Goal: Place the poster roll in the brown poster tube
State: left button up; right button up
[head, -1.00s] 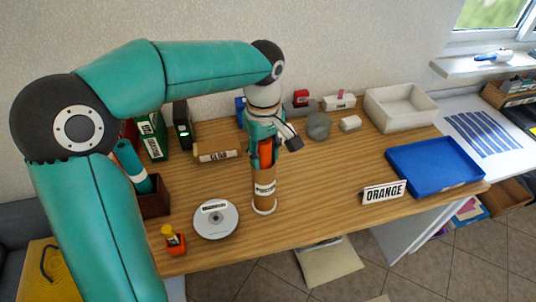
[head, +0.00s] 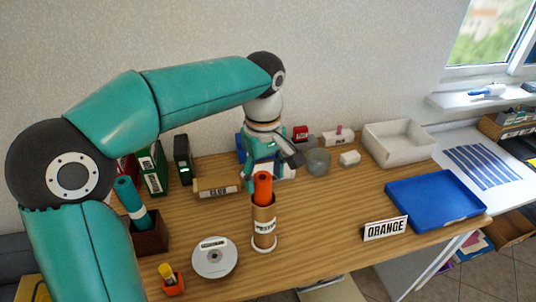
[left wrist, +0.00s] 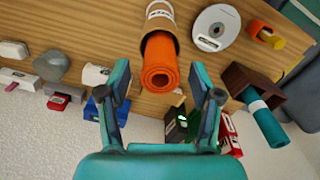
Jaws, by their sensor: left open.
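The orange poster roll (head: 263,187) stands upright inside the brown poster tube (head: 264,224), with its upper end sticking out above the rim. The tube stands on the wooden table and bears a white label. In the left wrist view the orange roll (left wrist: 161,62) shows end-on in the mouth of the tube (left wrist: 159,25). My left gripper (head: 262,172) is open and empty, behind and above the roll in the head view. In the left wrist view its two fingers (left wrist: 163,85) are spread wide on either side of the roll, apart from it. My right gripper is not in view.
A disc (head: 214,257) lies left of the tube. A brown box (head: 149,236) holding a teal roll (head: 131,200) stands farther left.

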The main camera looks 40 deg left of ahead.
pick_arm(q)
notch_tip(320, 180, up, 7)
jog(key=shift+f+p, duration=0.1)
jog(key=shift+p, duration=0.25)
dwell(0.3)
